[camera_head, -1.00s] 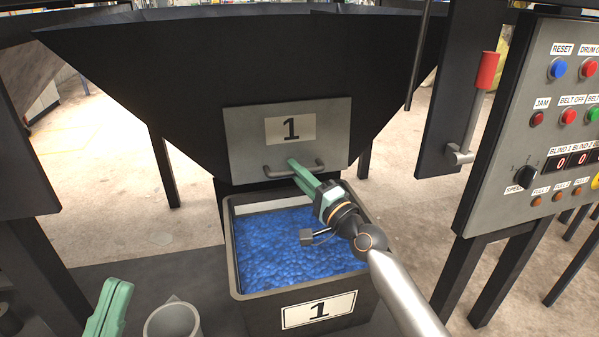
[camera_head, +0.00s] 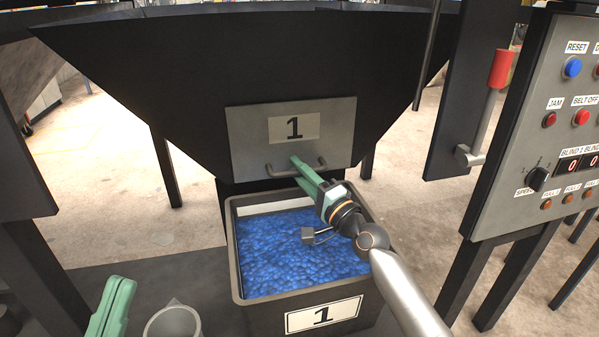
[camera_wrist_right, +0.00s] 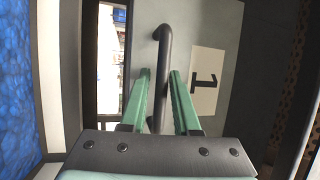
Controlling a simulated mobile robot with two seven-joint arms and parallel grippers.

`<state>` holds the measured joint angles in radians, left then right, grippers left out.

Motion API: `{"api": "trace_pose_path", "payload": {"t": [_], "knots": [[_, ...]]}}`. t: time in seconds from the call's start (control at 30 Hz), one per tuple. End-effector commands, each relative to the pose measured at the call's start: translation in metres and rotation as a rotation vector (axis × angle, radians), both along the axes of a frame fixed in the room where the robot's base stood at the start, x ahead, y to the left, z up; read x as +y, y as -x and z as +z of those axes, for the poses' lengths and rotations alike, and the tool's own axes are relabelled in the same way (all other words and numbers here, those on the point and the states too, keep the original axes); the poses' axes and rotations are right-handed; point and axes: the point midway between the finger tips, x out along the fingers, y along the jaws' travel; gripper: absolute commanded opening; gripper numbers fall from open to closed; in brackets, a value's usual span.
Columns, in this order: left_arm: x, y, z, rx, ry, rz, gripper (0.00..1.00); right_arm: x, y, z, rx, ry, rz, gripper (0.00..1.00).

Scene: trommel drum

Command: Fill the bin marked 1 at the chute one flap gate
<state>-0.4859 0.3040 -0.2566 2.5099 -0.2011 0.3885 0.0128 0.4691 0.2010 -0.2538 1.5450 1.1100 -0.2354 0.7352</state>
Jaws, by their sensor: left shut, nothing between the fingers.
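The bin marked 1 (camera_head: 325,315) stands under the chute, holding many blue pieces (camera_head: 290,255) spread below its rim; some of its inner back wall shows bare. The grey flap gate marked 1 (camera_head: 245,140) hangs on the dark chute front above it and looks down. Its bar handle (camera_head: 283,173) also shows in the right wrist view (camera_wrist_right: 163,45). My right gripper (camera_head: 296,160) is at the handle, with its fingers apart on either side of the bar in the right wrist view (camera_wrist_right: 160,75). My left gripper (camera_head: 122,283) is shut and empty, low at left.
A grey cup-like container (camera_head: 173,322) stands left of the bin, near my left gripper. A control panel (camera_head: 525,190) with buttons and a red-handled lever (camera_head: 490,100) are at the right. Dark posts flank the chute.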

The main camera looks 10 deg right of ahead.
Motion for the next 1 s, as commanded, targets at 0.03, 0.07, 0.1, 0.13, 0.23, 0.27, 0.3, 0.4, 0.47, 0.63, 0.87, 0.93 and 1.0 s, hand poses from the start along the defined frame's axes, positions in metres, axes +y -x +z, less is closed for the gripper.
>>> {"api": "trace_pose_path", "payload": {"t": [0.03, 0.07, 0.1, 0.13, 0.23, 0.27, 0.3, 0.4, 0.47, 0.63, 0.87, 0.93, 1.0], "knots": [[0.000, 0.000, 0.000, 0.000, 0.000, 0.000, 0.00, 0.000, 0.000, 0.000, 0.000, 0.000, 0.001, 0.30], [0.000, 0.000, 0.000, 0.000, 0.000, 0.000, 0.00, 0.000, 0.000, 0.000, 0.000, 0.000, 0.001, 0.30], [0.000, 0.000, 0.000, 0.000, 0.000, 0.000, 0.00, 0.001, 0.001, 0.000, 0.000, 0.000, 0.001, 0.30], [0.000, 0.000, 0.000, 0.000, 0.000, 0.000, 0.00, 0.001, 0.001, 0.000, 0.000, 0.000, 0.002, 0.30], [0.000, 0.000, 0.001, 0.000, -0.001, -0.001, 0.00, -0.001, 0.004, -0.001, 0.001, 0.000, 0.002, 0.30], [0.000, 0.000, 0.002, 0.000, -0.001, -0.001, 0.00, -0.002, 0.005, -0.001, 0.001, 0.001, 0.002, 0.30], [0.000, 0.000, 0.003, 0.000, -0.001, -0.001, 0.00, -0.004, 0.009, -0.002, 0.002, 0.001, 0.001, 0.30], [0.000, 0.000, 0.006, 0.000, -0.001, -0.004, 0.00, -0.009, 0.021, -0.005, 0.002, 0.003, 0.001, 0.30], [0.000, 0.001, 0.008, -0.001, -0.002, -0.005, 0.00, -0.014, 0.031, -0.008, 0.004, 0.004, 0.001, 0.30], [0.001, 0.001, 0.011, -0.003, -0.002, -0.008, 0.00, -0.029, 0.063, -0.016, 0.002, 0.005, 0.001, 0.30], [0.001, 0.001, 0.010, -0.004, -0.001, -0.008, 0.00, -0.044, 0.097, -0.024, 0.001, 0.002, 0.002, 0.30], [0.001, 0.001, 0.009, -0.004, -0.002, -0.007, 0.00, -0.047, 0.103, -0.026, 0.001, 0.002, 0.002, 0.30], [0.001, 0.001, 0.009, -0.004, -0.002, -0.007, 0.00, -0.049, 0.107, -0.026, 0.001, 0.001, 0.002, 0.30]]}}
